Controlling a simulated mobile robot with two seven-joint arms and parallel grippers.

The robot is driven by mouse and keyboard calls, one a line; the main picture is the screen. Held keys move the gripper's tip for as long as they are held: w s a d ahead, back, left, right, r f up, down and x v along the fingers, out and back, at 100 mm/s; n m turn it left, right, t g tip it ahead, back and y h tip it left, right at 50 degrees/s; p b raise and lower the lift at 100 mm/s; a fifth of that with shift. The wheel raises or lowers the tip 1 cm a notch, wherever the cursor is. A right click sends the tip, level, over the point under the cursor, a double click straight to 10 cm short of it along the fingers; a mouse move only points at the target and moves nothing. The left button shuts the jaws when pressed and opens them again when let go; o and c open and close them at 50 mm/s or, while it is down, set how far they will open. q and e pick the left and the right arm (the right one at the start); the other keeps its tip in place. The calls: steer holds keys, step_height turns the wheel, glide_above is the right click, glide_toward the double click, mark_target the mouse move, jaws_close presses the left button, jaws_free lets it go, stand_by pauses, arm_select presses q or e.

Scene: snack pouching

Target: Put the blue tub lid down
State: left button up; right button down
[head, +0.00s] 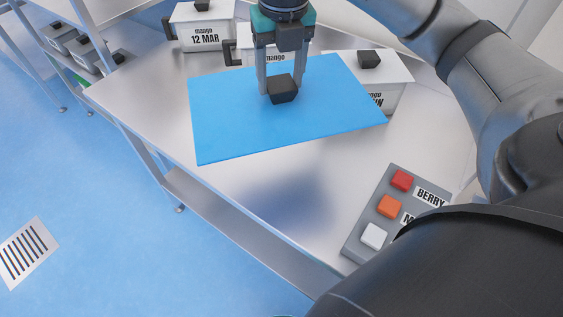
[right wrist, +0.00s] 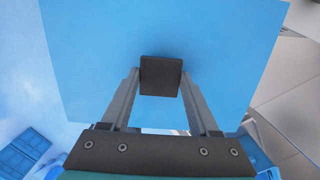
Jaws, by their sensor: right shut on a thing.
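The blue tub lid (head: 235,120) is a flat blue sheet with a black block handle (head: 283,89) near its middle. My right gripper (head: 281,92) is shut on that handle from above, a finger on each side. The lid is held above the steel table, with a bluish patch on the table below it. In the right wrist view the lid (right wrist: 90,60) fills most of the picture and the handle (right wrist: 160,75) sits between the fingertips. The lid hides part of the table and the lower parts of the tubs behind. My left gripper is not in view.
White tubs stand along the back: one marked mango 12 MAR (head: 205,30), one behind my gripper, and one at the right (head: 385,75), partly covered by the lid. A grey button panel (head: 385,210) lies at front right. The table front (head: 290,195) is clear.

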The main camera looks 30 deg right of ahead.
mark_target(283, 106)
steer(key=shift+d+m, duration=0.1)
steer(key=shift+m, duration=0.6)
steer(key=shift+f+b, duration=1.45)
steer(key=shift+f, duration=8.4)
steer(key=shift+f, duration=0.15)
steer(key=shift+c, duration=0.6)
jaws_free()
steer(key=shift+r, duration=0.2)
steer(key=r, duration=0.4)
steer(key=s+r+p, duration=0.1)
steer(key=r, duration=0.6)
steer(key=shift+s+a+r, duration=0.15)
steer(key=shift+a+r, duration=0.1)
steer(key=shift+r, duration=0.15)
